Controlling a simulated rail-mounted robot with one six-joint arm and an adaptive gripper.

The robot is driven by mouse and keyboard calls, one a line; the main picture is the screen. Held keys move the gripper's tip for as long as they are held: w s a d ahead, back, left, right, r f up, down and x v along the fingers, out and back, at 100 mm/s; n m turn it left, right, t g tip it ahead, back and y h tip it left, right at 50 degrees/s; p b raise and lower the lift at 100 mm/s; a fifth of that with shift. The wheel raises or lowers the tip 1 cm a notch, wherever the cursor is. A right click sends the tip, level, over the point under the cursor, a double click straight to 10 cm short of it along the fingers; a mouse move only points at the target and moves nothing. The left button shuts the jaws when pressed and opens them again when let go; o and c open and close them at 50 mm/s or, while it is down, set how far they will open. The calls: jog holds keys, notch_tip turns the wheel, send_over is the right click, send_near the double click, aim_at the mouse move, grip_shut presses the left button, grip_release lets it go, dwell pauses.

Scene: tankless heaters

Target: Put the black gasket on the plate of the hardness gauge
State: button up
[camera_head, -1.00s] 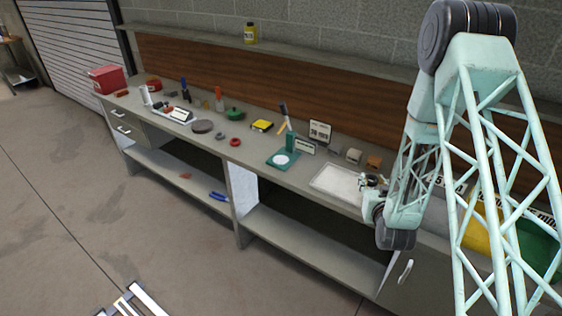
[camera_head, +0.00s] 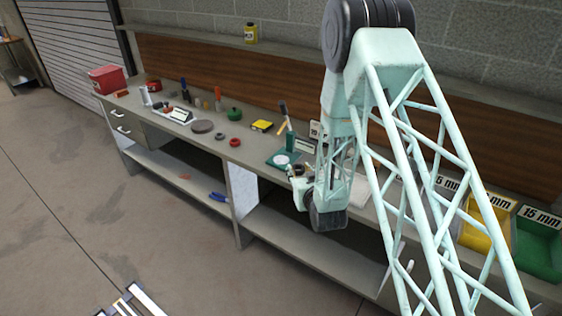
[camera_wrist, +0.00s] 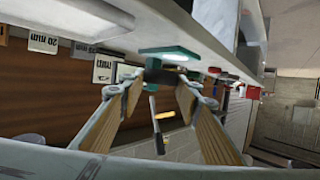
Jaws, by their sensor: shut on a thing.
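The hardness gauge (camera_head: 279,163) is a green stand with a round white plate (camera_head: 281,158) on the bench. In the wrist view, which is upside down, its green base (camera_wrist: 178,52) shows just beyond my fingertips. My gripper (camera_head: 293,171) is at the front right of the gauge, close to the plate in the head view. In the wrist view my gripper (camera_wrist: 158,82) is shut on a small dark piece, the black gasket (camera_wrist: 160,75), seen nearly edge-on. I cannot tell how high it is above the plate.
A yellow-black item (camera_head: 262,125), a red ring (camera_head: 234,142) and a grey disc (camera_head: 202,126) lie to the left on the bench. Yellow (camera_head: 483,238) and green (camera_head: 541,248) bins stand at the right. A handled tool (camera_head: 284,110) rises behind the gauge.

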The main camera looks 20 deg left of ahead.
jog(key=shift+s+a, duration=0.15)
jog(key=shift+a, duration=0.3)
jog(key=shift+a, duration=0.1)
send_over(282, 162)
jog(key=shift+f+p, duration=0.3)
jog(key=shift+f, duration=0.45)
jog(key=shift+f, duration=0.1)
jog(key=shift+f, duration=1.65)
jog(key=shift+f, duration=0.15)
jog(key=o, duration=0.9)
